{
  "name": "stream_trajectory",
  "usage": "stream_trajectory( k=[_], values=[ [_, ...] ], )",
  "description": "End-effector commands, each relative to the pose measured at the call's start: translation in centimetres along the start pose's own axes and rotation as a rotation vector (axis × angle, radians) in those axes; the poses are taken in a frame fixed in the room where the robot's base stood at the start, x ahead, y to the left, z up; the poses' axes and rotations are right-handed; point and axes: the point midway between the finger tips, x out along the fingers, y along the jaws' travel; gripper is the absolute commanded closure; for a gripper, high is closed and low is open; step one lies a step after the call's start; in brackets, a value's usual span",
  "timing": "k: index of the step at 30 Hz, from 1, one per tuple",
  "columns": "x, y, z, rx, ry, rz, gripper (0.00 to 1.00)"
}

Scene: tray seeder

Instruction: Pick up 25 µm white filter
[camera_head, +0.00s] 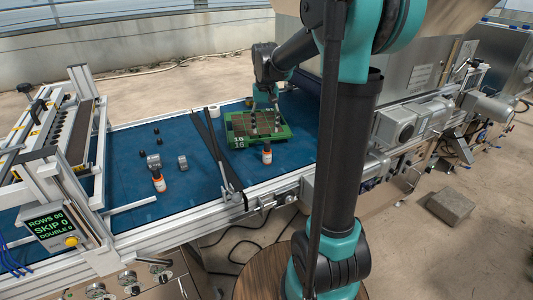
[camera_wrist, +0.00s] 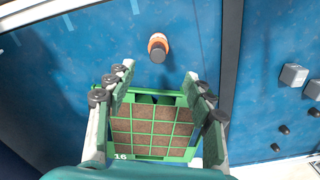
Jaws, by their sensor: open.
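I cannot make out any item marked 25 µm or plainly a white filter. My gripper (camera_wrist: 160,76) is open and empty in the wrist view, its fingers spread over the green tray (camera_wrist: 151,158) of brown cells. In the head view my gripper (camera_head: 264,97) is above the back of the same tray (camera_head: 236,143), which lies on the blue belt. An orange and white bottle with a dark top (camera_head: 267,157) stands just in front of the tray. It also shows in the wrist view (camera_wrist: 158,46), beyond the fingertips. Any markings are too small to read.
A seeder frame with a display (camera_head: 48,221) stands at far left.

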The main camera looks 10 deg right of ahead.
Motion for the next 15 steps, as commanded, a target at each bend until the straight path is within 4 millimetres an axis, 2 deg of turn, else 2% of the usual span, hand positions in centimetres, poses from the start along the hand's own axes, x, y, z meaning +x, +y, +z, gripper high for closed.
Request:
stream_trajectory(
  k=[3,9,15],
  values=[
    [2.5,0.0,0.0,0.000,0.000,0.000,0.47],
    [5.9,0.0,0.0,0.000,0.000,0.000,0.47],
    [7.4,0.0,0.0,0.000,0.000,0.000,0.47]
  ],
)
